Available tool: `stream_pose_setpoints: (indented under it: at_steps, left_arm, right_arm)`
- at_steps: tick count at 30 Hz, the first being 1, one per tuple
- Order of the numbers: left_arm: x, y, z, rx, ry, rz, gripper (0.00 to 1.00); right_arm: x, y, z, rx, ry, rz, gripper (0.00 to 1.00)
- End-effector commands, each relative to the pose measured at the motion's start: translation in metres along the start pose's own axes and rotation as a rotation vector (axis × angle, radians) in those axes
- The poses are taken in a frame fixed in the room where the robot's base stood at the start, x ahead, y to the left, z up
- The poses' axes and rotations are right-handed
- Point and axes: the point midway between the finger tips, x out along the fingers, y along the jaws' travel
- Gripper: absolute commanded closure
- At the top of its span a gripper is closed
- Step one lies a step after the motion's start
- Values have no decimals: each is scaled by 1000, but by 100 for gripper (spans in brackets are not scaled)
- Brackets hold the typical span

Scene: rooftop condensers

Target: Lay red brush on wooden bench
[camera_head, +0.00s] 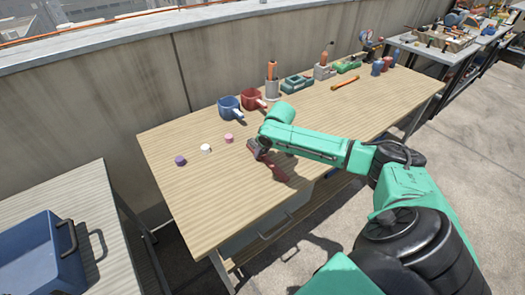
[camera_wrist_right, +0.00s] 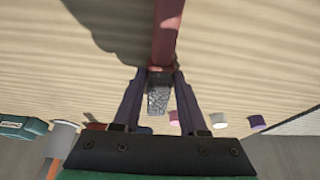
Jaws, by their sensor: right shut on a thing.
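The wooden bench (camera_head: 190,205) runs across the middle of the head view, its pale top also filling much of the wrist view (camera_wrist_right: 250,50). My right gripper (camera_wrist_right: 160,74) is shut on the red brush (camera_wrist_right: 168,30). The brush's red handle runs to the top of the wrist view, and its grey end lies between the fingers. In the head view the brush (camera_head: 272,168) is over the bench's front part, partly hidden by my arm; my right gripper (camera_head: 258,150) shows there too. I cannot tell whether the brush touches the top. My left gripper is not in view.
Purple (camera_head: 180,160), white (camera_head: 206,149) and pink (camera_head: 229,138) small pieces lie left of the gripper. Blue (camera_head: 229,104) and red (camera_head: 250,97) scoop-like containers stand behind. An orange stick (camera_head: 345,82) lies farther right. The bench's left front is clear. A blue bin (camera_head: 38,255) sits on the left table.

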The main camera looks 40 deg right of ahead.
Motion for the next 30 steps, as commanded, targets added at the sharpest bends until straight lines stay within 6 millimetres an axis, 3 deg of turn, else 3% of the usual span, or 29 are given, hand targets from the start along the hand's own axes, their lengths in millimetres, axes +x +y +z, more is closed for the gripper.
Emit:
stream_pose_setpoints:
  at_steps: [4,5,6,7,16,20,30]
  left_arm:
    - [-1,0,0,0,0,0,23]
    - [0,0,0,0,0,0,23]
    - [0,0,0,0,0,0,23]
    - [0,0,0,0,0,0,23]
    - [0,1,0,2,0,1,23]
    - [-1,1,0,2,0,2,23]
    - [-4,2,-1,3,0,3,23]
  right_arm:
    - [2,0,1,1,-1,0,100]
    - [2,0,1,1,-1,0,47]
    - [2,0,1,1,0,0,31]
    - [2,0,1,0,0,0,28]
    - [1,0,0,0,0,0,28]
    - [-10,1,-1,0,2,1,28]
    - [-93,1,0,-3,0,4,28]
